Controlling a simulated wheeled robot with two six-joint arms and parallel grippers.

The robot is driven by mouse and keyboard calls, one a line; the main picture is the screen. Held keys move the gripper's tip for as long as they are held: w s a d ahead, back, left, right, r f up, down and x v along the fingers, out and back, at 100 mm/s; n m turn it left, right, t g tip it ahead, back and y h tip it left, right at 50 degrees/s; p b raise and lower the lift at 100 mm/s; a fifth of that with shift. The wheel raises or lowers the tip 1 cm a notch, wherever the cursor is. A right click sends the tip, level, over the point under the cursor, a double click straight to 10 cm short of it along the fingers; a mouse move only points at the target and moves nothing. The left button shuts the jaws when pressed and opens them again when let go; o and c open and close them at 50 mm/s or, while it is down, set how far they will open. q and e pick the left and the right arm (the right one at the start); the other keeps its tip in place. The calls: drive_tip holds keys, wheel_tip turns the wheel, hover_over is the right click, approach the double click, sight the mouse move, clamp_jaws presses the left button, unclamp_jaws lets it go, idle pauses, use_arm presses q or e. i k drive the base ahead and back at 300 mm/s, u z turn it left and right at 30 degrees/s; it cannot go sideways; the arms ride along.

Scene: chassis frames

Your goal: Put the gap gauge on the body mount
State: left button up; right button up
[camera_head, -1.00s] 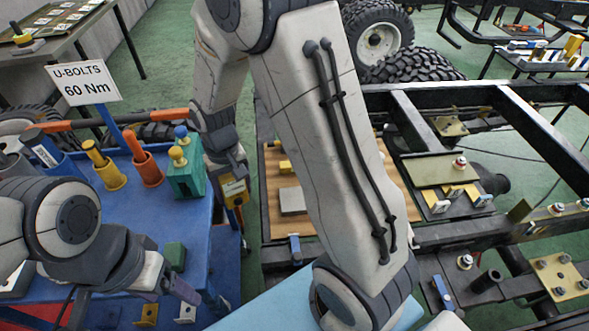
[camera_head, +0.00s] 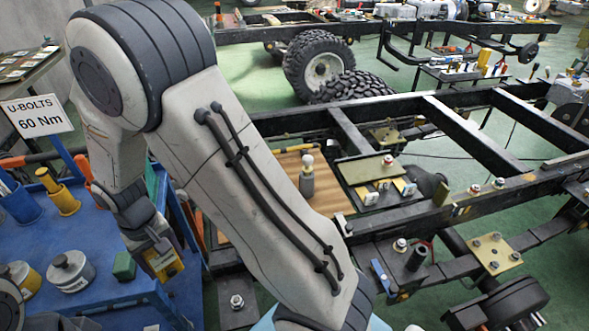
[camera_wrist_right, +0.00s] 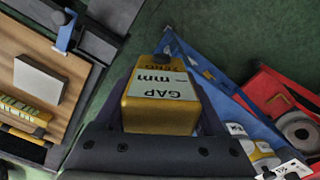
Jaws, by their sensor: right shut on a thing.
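The gap gauge is a yellow block with a white label reading "GAP mm", held in my right gripper. It fills the middle of the right wrist view (camera_wrist_right: 160,95) and shows small and yellow in the head view (camera_head: 164,262). My right gripper (camera_head: 156,254) is shut on it, above the right side of the blue cart. The dark frame carries a tan plate (camera_head: 370,168) with a bolt and a yellowish bolted plate (camera_head: 492,253); I cannot tell which part is the body mount. My left gripper is out of view.
A wooden board (camera_head: 290,165) with a grey bottle (camera_head: 307,178) lies inside the chassis frame (camera_head: 440,205). My right arm hides part of the frame.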

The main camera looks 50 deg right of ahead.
sight(357, 171)
drive_tip(key=u, duration=1.35)
drive_tip(key=k, duration=0.85)
drive_tip(key=z, duration=1.8)
drive_tip(key=i, duration=0.5)
drive_tip(key=z, duration=0.1)
